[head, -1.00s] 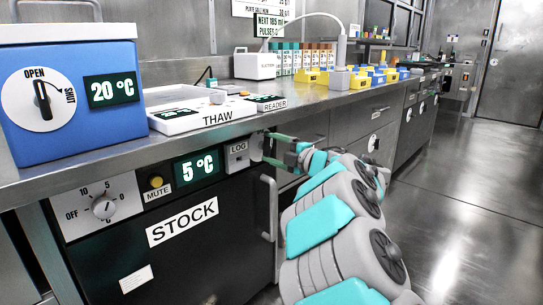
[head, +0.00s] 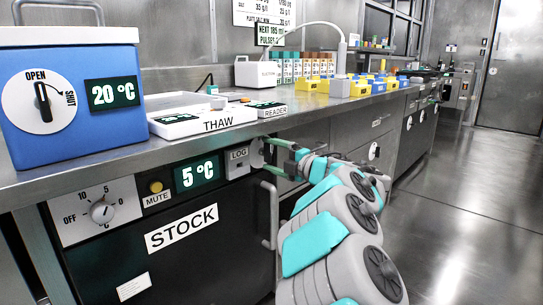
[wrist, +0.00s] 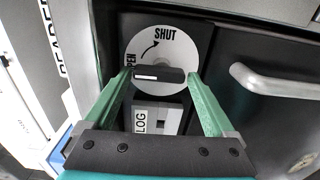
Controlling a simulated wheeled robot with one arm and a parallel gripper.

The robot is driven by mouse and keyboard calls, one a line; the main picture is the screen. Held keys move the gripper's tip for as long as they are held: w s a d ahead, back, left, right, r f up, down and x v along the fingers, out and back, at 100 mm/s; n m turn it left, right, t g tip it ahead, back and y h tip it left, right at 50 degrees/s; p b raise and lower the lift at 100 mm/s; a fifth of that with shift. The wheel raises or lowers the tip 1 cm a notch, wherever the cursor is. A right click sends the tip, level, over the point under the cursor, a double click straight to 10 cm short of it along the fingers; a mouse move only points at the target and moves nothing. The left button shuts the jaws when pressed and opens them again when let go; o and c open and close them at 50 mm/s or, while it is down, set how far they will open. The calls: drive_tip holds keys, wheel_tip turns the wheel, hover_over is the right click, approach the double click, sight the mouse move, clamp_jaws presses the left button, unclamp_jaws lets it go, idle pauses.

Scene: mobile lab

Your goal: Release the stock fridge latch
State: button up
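The stock fridge (head: 180,262) is a black-fronted unit under the counter, with a STOCK label. Its latch is a round white dial, seen in the wrist view, with OPEN at the left, SHUT at the top and an arrow between them. The dark latch knob (wrist: 160,75) has a white mark on its left half, towards OPEN. My gripper (wrist: 162,76) is at the dial, one green finger beside each end of the knob. The fingers are apart; contact with the knob is unclear. In the head view my gripper (head: 278,154) partly hides the dial.
The bar handle (head: 269,215) of the fridge is just below my gripper; it also shows in the wrist view (wrist: 285,82). A LOG panel (head: 238,160) is beside the dial. The blue box (head: 75,130) and THAW unit (head: 205,123) stand on the counter. The floor at right is clear.

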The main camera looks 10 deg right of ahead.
drive_tip(key=shift+o, duration=0.6)
drive_tip(key=shift+d, duration=0.1)
drive_tip(key=v, duration=0.7)
drive_tip(key=shift+s+d+p, duration=0.25)
drive_tip(key=shift+s+p, duration=0.05)
drive_tip(key=shift+p, duration=0.15)
